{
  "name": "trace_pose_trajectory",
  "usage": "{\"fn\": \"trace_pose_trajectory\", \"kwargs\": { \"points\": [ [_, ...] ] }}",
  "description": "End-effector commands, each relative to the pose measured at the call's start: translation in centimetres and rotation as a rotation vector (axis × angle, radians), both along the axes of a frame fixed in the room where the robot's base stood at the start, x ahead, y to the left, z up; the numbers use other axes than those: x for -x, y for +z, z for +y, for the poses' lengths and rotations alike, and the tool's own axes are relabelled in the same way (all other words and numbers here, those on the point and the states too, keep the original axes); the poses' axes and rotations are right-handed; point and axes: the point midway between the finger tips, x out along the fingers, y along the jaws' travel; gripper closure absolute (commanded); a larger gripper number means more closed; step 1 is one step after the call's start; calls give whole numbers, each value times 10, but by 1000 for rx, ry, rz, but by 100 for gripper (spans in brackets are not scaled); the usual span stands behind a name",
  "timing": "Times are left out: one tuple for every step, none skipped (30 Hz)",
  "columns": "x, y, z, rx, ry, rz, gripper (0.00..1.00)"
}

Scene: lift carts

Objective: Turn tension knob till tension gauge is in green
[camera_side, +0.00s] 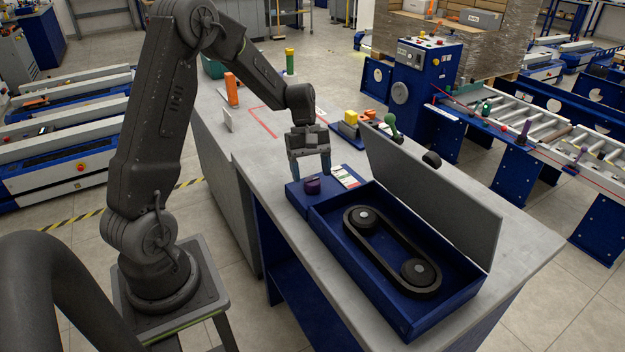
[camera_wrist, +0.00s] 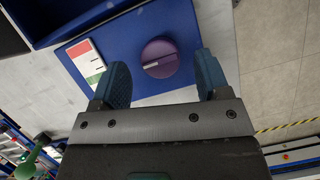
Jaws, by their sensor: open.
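My gripper (camera_side: 310,176) points down above the knob. In the wrist view its two blue fingers (camera_wrist: 161,80) are open, with the knob between and slightly beyond them, not visibly gripped.
The blue box (camera_side: 340,262) holds a black belt around two pulleys. Its grey lid (camera_side: 440,200) stands open along the far side.

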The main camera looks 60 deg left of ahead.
Motion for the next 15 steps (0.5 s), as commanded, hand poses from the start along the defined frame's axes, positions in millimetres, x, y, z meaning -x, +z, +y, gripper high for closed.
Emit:
{"fn": "trace_pose_trajectory", "kwargs": {
  "points": [
    [1,-7,-3,2,-1,3,31],
    [1,-11,-5,3,-1,2,31],
    [1,-14,-6,3,-1,2,31],
    [1,-16,-7,2,0,1,31],
    [1,-19,-8,1,0,0,31],
    [1,-21,-9,2,0,1,31],
    [2,-22,-9,2,0,1,31],
    [2,-23,-10,1,0,1,31],
    [2,-24,-10,1,0,0,31],
    [2,-24,-10,1,0,0,31],
    [2,-25,-10,0,0,0,31],
    [2,-25,-10,0,0,0,31],
    [2,-25,-10,0,0,0,31],
    [2,-25,-10,0,0,0,31],
    [2,-24,-10,0,0,0,31]
  ]
}}
